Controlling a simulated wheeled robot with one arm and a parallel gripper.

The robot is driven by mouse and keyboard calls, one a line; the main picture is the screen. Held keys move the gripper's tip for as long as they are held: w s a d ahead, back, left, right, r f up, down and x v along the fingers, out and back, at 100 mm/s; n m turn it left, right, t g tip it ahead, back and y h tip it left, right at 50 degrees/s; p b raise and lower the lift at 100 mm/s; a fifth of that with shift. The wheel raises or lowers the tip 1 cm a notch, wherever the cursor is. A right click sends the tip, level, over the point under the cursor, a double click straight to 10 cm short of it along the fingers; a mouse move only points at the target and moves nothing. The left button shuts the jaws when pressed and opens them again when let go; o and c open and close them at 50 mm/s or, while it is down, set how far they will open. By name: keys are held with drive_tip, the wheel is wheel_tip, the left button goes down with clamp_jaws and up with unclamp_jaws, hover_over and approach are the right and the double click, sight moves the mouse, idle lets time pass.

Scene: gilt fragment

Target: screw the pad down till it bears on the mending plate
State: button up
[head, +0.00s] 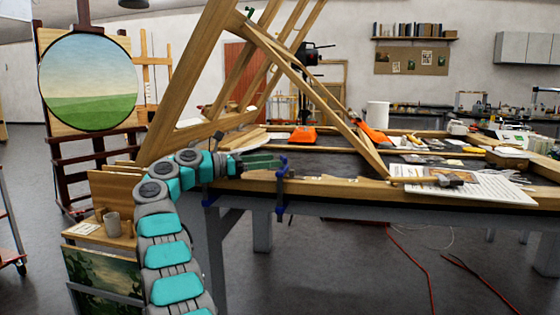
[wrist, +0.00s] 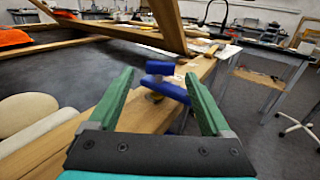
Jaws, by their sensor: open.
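A blue clamp (head: 282,182) sits on the front wooden rail of the bench in the head view, with part of it hanging below the rail. In the wrist view the clamp (wrist: 168,88) shows as two blue parts ahead of my gripper. My gripper (head: 270,161) is open, its green fingers close to the clamp's upper part. In the wrist view the gripper (wrist: 160,74) has the clamp between and beyond its fingertips, with no visible grip on it. A small brownish patch shows by the clamp; I cannot tell whether it is the pad or the mending plate.
The wooden rail (wrist: 150,109) runs under my gripper. A slanted wooden frame (head: 330,100) rises over the bench close to my arm. White printed sheets (head: 480,186) and tools lie to the right. An easel with a round landscape painting (head: 88,82) stands left.

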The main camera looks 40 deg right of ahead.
drive_tip(key=shift+v, duration=1.4)
drive_tip(key=shift+c, duration=0.4)
